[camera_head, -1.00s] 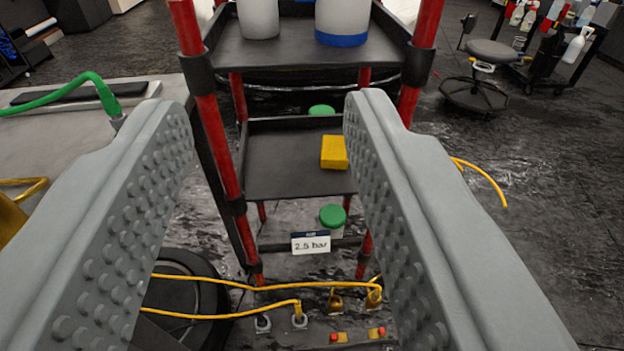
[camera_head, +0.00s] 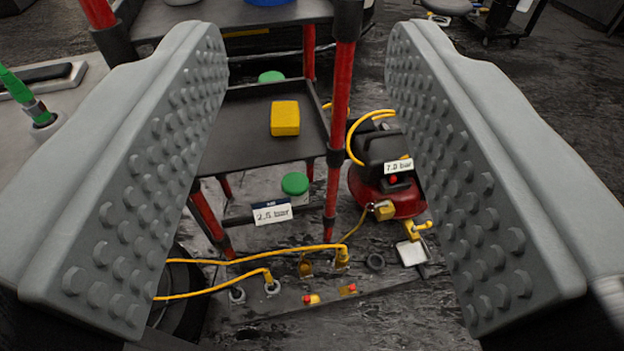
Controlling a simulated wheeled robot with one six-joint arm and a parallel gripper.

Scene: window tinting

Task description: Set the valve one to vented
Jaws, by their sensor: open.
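My gripper (camera_head: 307,65) is open, with its two grey studded fingers wide apart and nothing between them. Ahead and below, a low panel (camera_head: 385,291) carries two small yellow-and-red valve-like parts, a left one (camera_head: 311,299) and a right one (camera_head: 348,290). I cannot tell which, if either, is valve one, nor their settings. A yellow tap-like handle (camera_head: 422,228) stands beside the red compressor (camera_head: 400,203). Yellow hoses (camera_head: 225,262) run to fittings on the panel. All these lie apart from my fingers.
A red-posted cart (camera_head: 343,100) with dark shelves stands above the panel and holds a yellow block (camera_head: 285,118). A "2.5 bar" label (camera_head: 272,213) hangs below, and a "7.0 bar" label (camera_head: 398,166) is on the compressor. A green-topped container (camera_head: 295,184) sits low.

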